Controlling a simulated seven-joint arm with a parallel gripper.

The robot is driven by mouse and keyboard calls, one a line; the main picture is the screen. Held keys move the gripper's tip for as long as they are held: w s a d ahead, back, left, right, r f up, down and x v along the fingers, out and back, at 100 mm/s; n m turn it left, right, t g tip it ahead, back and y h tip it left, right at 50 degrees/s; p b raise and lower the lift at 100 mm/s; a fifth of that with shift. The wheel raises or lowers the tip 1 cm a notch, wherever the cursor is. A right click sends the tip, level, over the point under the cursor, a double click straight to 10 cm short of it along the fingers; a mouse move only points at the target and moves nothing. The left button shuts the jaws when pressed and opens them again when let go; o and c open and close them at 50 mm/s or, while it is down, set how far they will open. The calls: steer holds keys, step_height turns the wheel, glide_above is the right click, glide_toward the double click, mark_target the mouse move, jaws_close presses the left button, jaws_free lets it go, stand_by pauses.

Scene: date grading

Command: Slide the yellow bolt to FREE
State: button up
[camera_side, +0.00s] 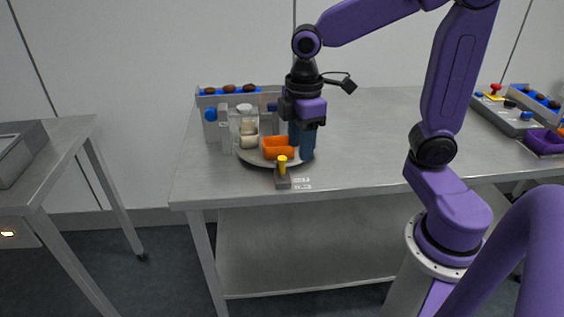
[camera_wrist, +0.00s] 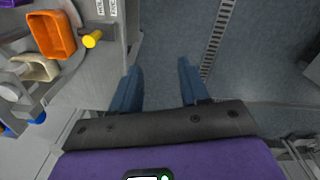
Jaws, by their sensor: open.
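The yellow bolt (camera_side: 282,162) stands up from a small grey block at the front edge of a round turntable (camera_side: 252,161). In the wrist view the bolt (camera_wrist: 92,39) lies at the upper left, beside the orange bin (camera_wrist: 52,34). A small label (camera_wrist: 107,8) with HOLD and FREE is partly cut off at the top; HOLD is on the side nearer the bolt. My gripper (camera_wrist: 158,88) is open and empty, its blue fingers apart from the bolt. In the side view my gripper (camera_side: 301,143) hangs just right of and above the bolt.
A grey panel with dates in a blue tray (camera_side: 230,90) stands behind. A control box (camera_side: 508,112) is far right. The table's middle is clear.

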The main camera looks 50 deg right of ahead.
glide_toward(282, 158)
step_height(282, 158, down, 11)
steer(key=shift+w+a+f, duration=0.1)
steer(key=shift+f, duration=0.1)
stand_by(0.7)
